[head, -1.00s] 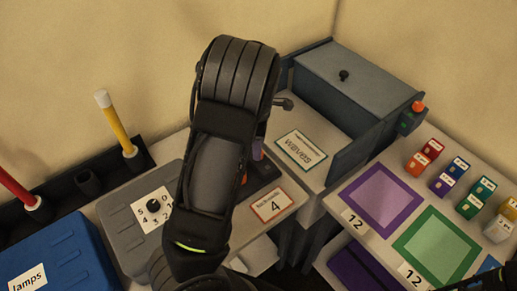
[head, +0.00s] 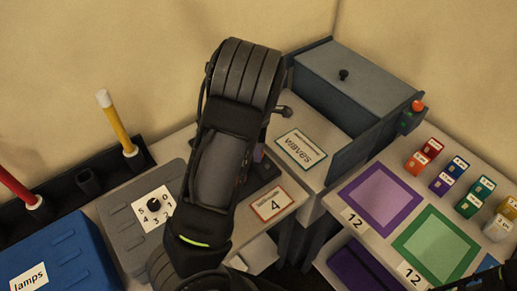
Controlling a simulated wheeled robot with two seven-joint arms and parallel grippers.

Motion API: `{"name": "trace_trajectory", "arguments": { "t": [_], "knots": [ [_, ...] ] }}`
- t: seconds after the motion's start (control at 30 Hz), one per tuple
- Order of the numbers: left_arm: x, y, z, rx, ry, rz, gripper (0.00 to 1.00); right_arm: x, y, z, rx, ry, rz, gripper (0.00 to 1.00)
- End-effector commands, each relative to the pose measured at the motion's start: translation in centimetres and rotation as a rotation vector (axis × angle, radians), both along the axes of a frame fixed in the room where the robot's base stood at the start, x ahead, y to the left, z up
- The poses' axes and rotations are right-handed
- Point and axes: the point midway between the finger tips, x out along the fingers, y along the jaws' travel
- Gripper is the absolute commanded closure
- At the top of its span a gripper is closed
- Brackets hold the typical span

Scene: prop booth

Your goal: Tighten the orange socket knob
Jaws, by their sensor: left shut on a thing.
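The orange socket knob (head: 240,181) is almost fully hidden behind my left arm; only a small orange sliver shows. It is at a dark base block (head: 263,172) on the grey table, behind the card marked 4 (head: 271,204). My left gripper (head: 257,155) is mostly hidden behind its own wrist and forearm, with a small part showing above the dark block. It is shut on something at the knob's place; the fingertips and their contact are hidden.
A grey box with a black dial (head: 153,205) stands left, beside a blue lamps box (head: 60,258). A yellow rod (head: 117,125) stands upright behind. A grey lidded case (head: 355,80) is at the back right. Purple (head: 351,213) and green (head: 400,244) framed mats and small coloured blocks lie right.

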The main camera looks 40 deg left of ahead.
Motion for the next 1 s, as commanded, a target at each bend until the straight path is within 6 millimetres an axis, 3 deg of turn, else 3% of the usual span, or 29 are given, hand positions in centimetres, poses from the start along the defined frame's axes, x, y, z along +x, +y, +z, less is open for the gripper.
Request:
{"name": "trace_trajectory", "arguments": {
  "t": [0.17, 0.67, 1.0],
  "knots": [
    [0.02, 0.01, 0.02, 0.0, -0.001, 0.0, 1.0, 0.0, 0.0, 0.0, 0.0, 0.0, 0.0, 0.47],
    [0.04, 0.03, 0.04, 0.0, -0.001, -0.042, 1.0, 0.0, 0.01, -0.05, 0.0, 0.0, 0.0, 0.47],
    [0.04, 0.05, 0.0, 0.0, -0.002, -0.233, 1.0, 0.01, 0.04, -0.33, 0.001, -0.001, 0.001, 0.47]
  ]
}}
